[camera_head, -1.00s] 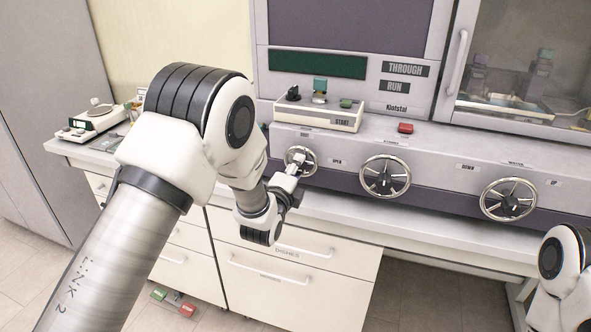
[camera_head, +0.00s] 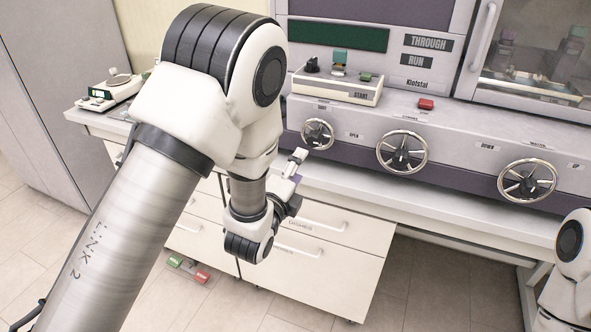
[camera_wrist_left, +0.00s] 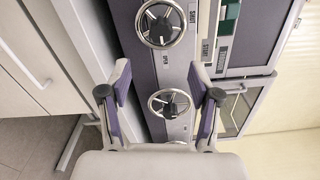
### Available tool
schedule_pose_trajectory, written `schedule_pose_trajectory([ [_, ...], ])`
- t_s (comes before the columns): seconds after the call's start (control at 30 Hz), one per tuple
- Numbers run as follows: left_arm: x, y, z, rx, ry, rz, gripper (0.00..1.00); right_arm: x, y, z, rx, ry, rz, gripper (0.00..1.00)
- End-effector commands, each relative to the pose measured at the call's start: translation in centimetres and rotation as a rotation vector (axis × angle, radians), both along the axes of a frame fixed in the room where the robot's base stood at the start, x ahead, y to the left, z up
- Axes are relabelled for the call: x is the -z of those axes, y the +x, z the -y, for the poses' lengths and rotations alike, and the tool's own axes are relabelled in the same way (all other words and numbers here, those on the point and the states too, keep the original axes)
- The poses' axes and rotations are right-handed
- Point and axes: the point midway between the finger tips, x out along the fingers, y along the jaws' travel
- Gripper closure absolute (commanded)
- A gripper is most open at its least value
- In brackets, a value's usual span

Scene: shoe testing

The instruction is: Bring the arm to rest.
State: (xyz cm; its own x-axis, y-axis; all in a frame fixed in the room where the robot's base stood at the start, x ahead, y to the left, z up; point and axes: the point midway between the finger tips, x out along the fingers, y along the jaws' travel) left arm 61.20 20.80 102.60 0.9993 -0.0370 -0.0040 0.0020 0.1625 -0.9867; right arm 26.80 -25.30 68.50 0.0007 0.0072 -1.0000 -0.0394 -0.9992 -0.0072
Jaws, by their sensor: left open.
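My left gripper (camera_head: 297,160) is small in the head view, just below and left of the leftmost handwheel (camera_head: 318,134), over the front edge of the counter. In the left wrist view its two fingers (camera_wrist_left: 160,78) are spread wide apart with nothing between them. Two handwheels show beyond the fingers there, the upper one (camera_wrist_left: 161,23) beside the SHUT and OPEN labels. My left arm (camera_head: 135,235) fills the left of the head view, its forearm hanging down in front of the drawers. Part of my right arm (camera_head: 570,255) shows at the right edge; its gripper is out of sight.
The machine panel carries a middle handwheel (camera_head: 402,152), a right handwheel (camera_head: 527,181) and a red button (camera_head: 426,104). A START box (camera_head: 338,86) sits above the panel. A scale (camera_head: 108,92) stands on the counter (camera_head: 375,205) at left.

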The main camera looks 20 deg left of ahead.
Motion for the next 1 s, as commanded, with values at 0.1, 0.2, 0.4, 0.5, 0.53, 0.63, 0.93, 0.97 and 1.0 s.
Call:
schedule_pose_trajectory([
  [0.1,0.0,-0.9,0.0,0.000,0.001,0.000,0.37,0.0,0.0,0.0,0.000,0.000,0.000,0.00],
  [0.2,0.0,-0.9,0.0,0.000,0.000,0.001,0.37,0.0,0.0,0.0,0.000,0.000,0.000,0.00],
  [0.4,0.0,-0.9,0.0,0.000,0.000,0.001,0.37,0.0,0.0,0.0,0.000,0.000,0.000,0.00],
  [0.5,0.1,-0.9,0.0,0.000,0.000,-0.001,0.37,0.0,0.0,0.0,0.000,0.000,0.000,0.00],
  [0.53,0.4,-0.9,0.0,0.000,0.000,-0.006,0.37,0.0,0.0,0.0,0.000,0.000,0.000,0.00],
  [0.63,3.3,-1.5,-0.4,-0.008,-0.007,-0.062,0.37,0.0,0.0,0.0,0.000,0.000,0.000,0.00],
  [0.93,24.3,-13.0,-4.3,-0.189,-0.300,-0.664,0.37,0.0,0.0,0.0,0.000,0.000,0.000,0.00],
  [0.97,26.2,-15.0,-4.5,-0.237,-0.373,-0.743,0.37,0.0,0.0,0.0,0.000,0.000,0.000,0.00],
  [1.0,28.6,-17.8,-4.8,-0.315,-0.479,-0.847,0.37,0.0,0.0,0.0,0.000,0.000,0.000,0.00],
])
